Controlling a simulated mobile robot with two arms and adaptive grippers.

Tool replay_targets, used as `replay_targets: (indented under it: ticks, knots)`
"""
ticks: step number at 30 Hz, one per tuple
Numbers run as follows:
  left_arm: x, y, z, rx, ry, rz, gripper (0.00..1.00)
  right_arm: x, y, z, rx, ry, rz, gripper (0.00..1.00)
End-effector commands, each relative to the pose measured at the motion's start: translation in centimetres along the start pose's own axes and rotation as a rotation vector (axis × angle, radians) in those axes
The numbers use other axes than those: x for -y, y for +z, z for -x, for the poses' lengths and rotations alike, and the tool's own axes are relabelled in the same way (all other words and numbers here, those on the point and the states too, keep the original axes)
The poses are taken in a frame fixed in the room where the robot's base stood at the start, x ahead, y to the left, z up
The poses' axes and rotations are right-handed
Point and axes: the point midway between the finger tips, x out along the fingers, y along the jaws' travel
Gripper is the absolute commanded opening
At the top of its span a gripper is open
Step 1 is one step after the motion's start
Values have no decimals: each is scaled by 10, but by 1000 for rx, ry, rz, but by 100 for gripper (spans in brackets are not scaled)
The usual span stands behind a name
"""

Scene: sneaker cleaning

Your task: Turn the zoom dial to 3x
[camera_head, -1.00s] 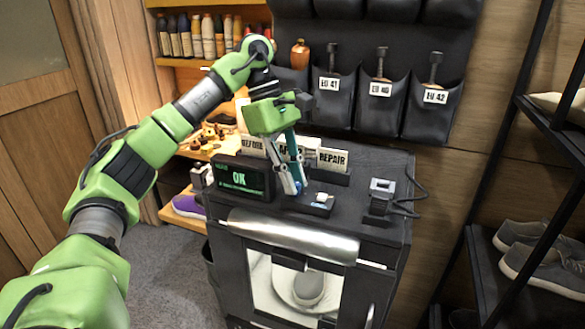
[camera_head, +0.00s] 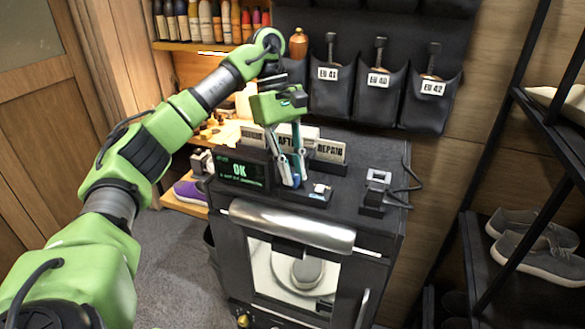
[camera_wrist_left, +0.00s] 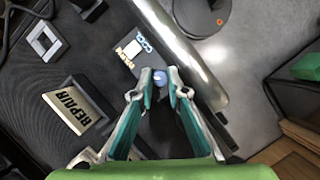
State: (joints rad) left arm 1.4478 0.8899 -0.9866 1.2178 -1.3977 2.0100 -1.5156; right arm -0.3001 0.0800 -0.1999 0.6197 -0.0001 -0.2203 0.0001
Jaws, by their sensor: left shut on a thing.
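The zoom dial (camera_wrist_left: 161,77) shows in the left wrist view as a small blue-grey knob. It sits on a dark control box (camera_wrist_left: 133,45) with a white part and small lettering. My left gripper (camera_wrist_left: 160,84) has its two fingertips closed around the knob, one on each side. In the head view the left gripper (camera_head: 296,183) points down at the left end of the control box (camera_head: 318,194), and its fingers hide the dial there. The dial's setting cannot be read. My right gripper is in neither view.
A display reading OK (camera_head: 240,172) stands left of the fingers. Upright cards, one marked REPAIR (camera_head: 331,150), stand just behind. A small grey device (camera_head: 375,190) with a cable sits to the right. The cabinet's rounded metal bar (camera_head: 290,226) runs along the front.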

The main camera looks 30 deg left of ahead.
Motion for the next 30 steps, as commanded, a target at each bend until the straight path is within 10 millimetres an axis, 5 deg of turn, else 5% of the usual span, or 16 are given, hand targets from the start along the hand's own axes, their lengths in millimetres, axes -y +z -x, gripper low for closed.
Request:
replay_targets:
  ticks: [2, 3, 5, 17, 30]
  knots:
    - [0, 0, 0, -1, 1, 0, 0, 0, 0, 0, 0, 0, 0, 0]
    - [0, 0, 0, -1, 1, 0, 22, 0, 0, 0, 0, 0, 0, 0]
    - [0, 0, 0, -1, 1, 0, 31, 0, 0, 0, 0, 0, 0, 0]
    - [0, 0, 3, -1, 1, 1, 31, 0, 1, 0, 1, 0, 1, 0]
    - [-1, 0, 50, -2, 1, 2, 31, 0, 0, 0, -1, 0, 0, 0]
